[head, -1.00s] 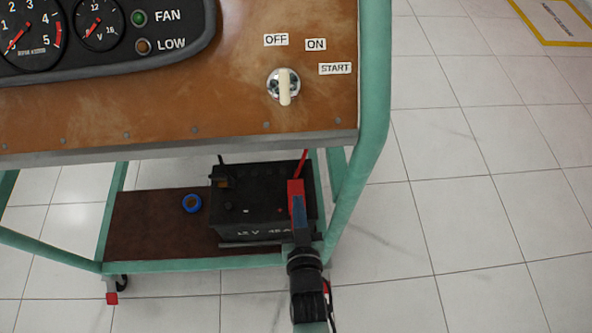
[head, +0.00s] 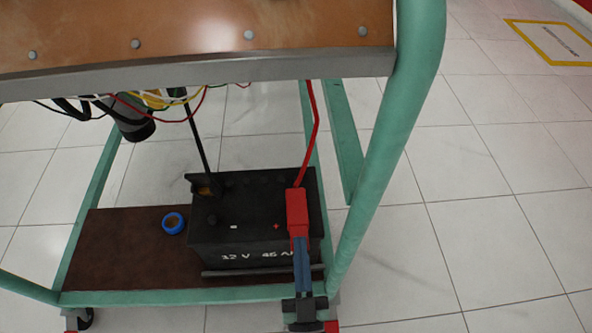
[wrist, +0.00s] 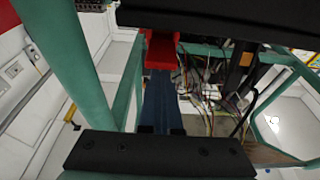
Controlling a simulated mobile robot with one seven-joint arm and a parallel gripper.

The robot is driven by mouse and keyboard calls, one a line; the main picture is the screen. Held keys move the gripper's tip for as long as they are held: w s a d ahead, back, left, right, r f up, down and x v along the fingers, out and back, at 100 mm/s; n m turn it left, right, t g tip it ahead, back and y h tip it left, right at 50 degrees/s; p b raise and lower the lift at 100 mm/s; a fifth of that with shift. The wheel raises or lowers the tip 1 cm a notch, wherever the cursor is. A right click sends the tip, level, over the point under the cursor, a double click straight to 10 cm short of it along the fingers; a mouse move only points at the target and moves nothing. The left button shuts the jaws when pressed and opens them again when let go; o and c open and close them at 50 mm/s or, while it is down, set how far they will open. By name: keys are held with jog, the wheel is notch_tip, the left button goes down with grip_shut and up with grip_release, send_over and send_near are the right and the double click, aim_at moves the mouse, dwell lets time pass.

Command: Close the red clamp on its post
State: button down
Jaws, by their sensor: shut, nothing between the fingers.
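The red clamp (head: 297,208) stands at the front right of the black battery (head: 250,256), with a red cable rising from it. The clamp's post is hidden, so I cannot tell how the clamp sits on it. My gripper (head: 299,244) comes up from below with its blue fingers together and empty. The fingertips are right at the clamp's lower end in the picture; I cannot tell whether they touch it. In the wrist view the red clamp (wrist: 161,50) lies just beyond the fingertips (wrist: 159,74), under the dark battery (wrist: 230,18).
The battery stands on the brown lower shelf (head: 110,255) of a green-framed cart. A blue tape roll (head: 173,223) lies to its left. A green post (head: 385,150) rises close on the right. Loose wires (head: 165,102) hang under the upper panel.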

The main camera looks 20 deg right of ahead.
jog(key=shift+f+b, duration=0.55)
jog(key=shift+f, duration=0.05)
